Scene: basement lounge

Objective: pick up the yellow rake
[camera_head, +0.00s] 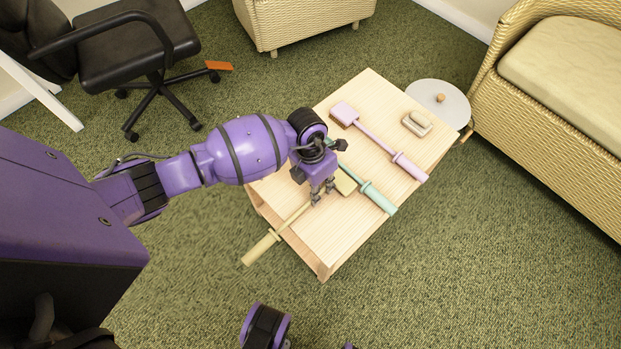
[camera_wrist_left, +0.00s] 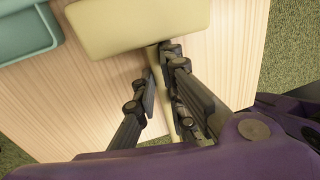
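The yellow rake lies across the near left part of the low wooden table (camera_head: 325,250). Its thick handle (camera_head: 261,248) sticks out past the table's left edge, and its flat head (camera_head: 345,183) rests on the top. My left gripper (camera_head: 322,194) points down at the shaft near the head. In the left wrist view its fingers (camera_wrist_left: 163,88) stand close on either side of the thin shaft, just below the yellow head (camera_wrist_left: 135,22). Whether they press on it cannot be told. Part of the shaft is hidden by the fingers. My right gripper does not show.
A teal tool (camera_head: 377,197) lies just right of the yellow rake, and its head (camera_wrist_left: 25,30) shows in the wrist view. A pink tool (camera_head: 375,138) and a small beige block (camera_head: 417,123) lie farther back. A black office chair (camera_head: 130,50) and wicker seats (camera_head: 555,110) surround the table.

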